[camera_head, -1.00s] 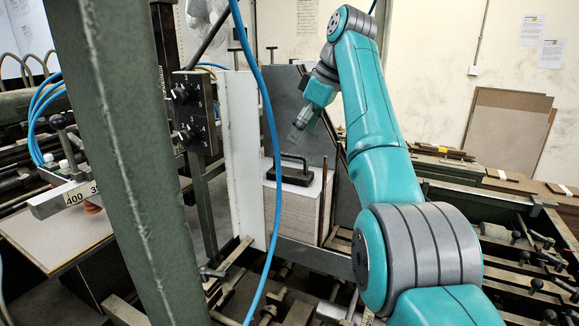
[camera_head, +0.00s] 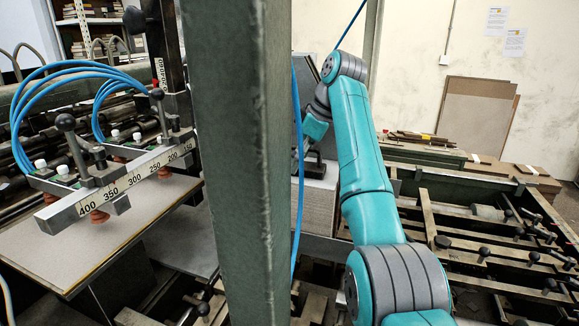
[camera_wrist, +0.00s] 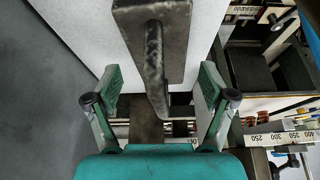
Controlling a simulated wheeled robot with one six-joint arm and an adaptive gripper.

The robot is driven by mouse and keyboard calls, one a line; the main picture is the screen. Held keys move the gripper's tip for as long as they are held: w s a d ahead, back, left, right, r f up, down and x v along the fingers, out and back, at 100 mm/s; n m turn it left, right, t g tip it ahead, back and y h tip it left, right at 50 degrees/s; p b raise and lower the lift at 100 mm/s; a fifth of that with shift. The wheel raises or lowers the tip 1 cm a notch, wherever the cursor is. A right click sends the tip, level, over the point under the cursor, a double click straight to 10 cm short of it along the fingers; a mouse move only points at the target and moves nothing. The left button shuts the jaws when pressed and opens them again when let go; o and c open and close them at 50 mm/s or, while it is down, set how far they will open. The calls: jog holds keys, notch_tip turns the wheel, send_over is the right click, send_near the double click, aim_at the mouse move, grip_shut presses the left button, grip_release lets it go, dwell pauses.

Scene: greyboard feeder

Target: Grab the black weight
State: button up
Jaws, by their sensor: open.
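The black weight (camera_wrist: 177,45) is a dark flat block with a bar handle (camera_wrist: 154,65). It fills the top centre of the wrist view, and its upper end is cut off. It lies on the pale greyboard stack (camera_wrist: 90,40). My gripper (camera_wrist: 159,80) is open, with one finger on each side of the handle's near end and a gap to both. In the head view the weight (camera_head: 315,168) shows only partly on top of the stack (camera_head: 320,205). There my gripper's fingertips are mostly hidden behind the green post and blue hose.
A green post (camera_head: 240,170) stands in front of the stack, with a blue hose (camera_head: 295,235) beside it. A suction-cup bar with a number scale (camera_head: 125,180) is at the left, above a board (camera_head: 120,225). Machine rails (camera_head: 490,240) are at the right.

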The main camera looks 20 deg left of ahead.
grip_shut()
dwell(0.3)
jog(key=shift+r, duration=0.15)
